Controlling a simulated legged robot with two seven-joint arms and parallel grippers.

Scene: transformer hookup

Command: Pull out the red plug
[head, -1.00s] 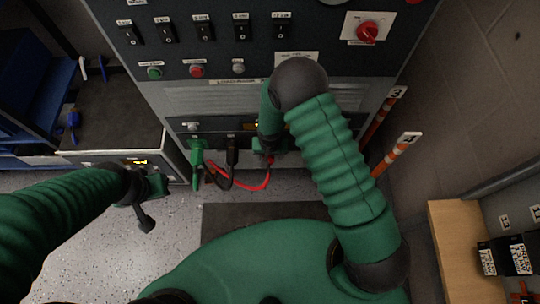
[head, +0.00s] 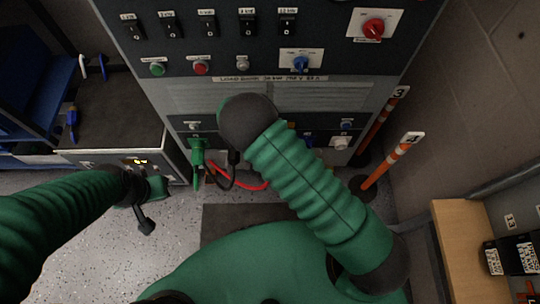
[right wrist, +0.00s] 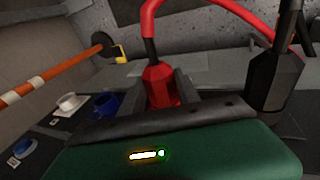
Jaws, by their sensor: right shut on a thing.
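The red plug (right wrist: 160,86) sits between the dark fingers of my right gripper (right wrist: 163,100) in the right wrist view, and the gripper is shut on it. A red cable (right wrist: 212,8) loops away from the plug and also shows low in the head view (head: 252,185). My right arm hides the plug and gripper in the head view. Whether the plug's front end is still in a socket cannot be seen. My left gripper (head: 147,204) hangs at the left, away from the cabinet; its jaw opening is unclear.
A black plug (right wrist: 275,84) stands close beside the red one. A green plug (head: 198,152) is on the cabinet (head: 215,97) at its lower left. Orange-striped poles (head: 392,160) stand to the right. A wooden surface (head: 458,250) is at the lower right.

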